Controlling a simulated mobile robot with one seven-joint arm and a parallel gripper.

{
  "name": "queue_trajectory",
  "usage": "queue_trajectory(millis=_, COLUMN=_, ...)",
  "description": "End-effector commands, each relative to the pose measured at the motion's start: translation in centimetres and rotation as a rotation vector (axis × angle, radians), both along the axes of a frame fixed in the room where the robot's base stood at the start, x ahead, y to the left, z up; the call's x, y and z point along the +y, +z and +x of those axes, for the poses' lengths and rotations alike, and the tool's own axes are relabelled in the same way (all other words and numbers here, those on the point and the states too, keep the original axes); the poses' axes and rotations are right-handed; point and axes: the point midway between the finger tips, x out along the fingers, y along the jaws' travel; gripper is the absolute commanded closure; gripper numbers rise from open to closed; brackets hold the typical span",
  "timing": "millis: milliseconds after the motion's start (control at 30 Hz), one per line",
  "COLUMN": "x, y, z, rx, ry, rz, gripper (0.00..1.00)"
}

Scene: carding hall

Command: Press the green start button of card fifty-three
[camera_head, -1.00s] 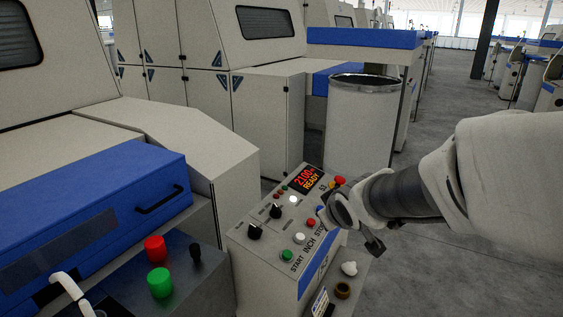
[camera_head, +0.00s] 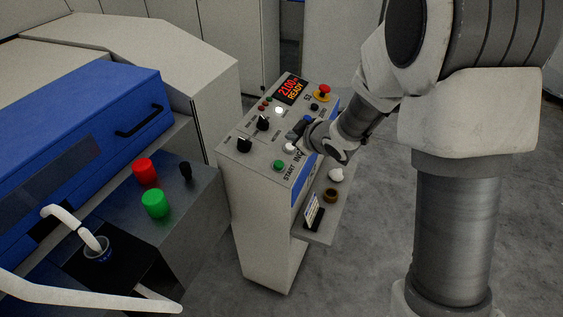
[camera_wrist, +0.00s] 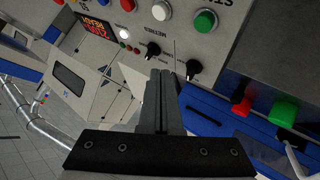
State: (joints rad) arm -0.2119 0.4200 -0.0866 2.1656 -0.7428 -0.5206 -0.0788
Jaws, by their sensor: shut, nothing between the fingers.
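The green start button (camera_head: 279,165) sits at the front corner of a grey control panel (camera_head: 262,170), beside a white inch button (camera_head: 290,148). Its label reads START. In the wrist view the green button (camera_wrist: 206,20) is at the top, right of the white button (camera_wrist: 161,10). My gripper (camera_head: 297,132) is over the panel near the white button and hides the stop button area in the head view. In the wrist view its fingers (camera_wrist: 167,74) are together and empty, apart from the green button, with two black knobs near their tips.
A red display (camera_head: 292,90) reads 2100 READY, with a red emergency knob (camera_head: 324,91) beside it. Left stands a box with a larger green button (camera_head: 155,203) and red button (camera_head: 145,171). A small shelf (camera_head: 322,222) holds small items. Floor is clear at right.

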Motion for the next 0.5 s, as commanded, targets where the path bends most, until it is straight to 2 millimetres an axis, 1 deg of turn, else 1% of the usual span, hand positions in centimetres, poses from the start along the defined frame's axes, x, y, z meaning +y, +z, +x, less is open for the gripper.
queue_trajectory(millis=267, x=0.0, y=-0.2, z=0.0, rx=0.000, ry=-0.002, rz=0.000, gripper=1.00)
queue_trajectory(millis=367, x=0.1, y=-0.7, z=0.0, rx=0.001, ry=-0.001, rz=0.000, gripper=1.00)
queue_trajectory(millis=500, x=0.4, y=-2.0, z=0.1, rx=0.001, ry=0.000, rz=-0.001, gripper=1.00)
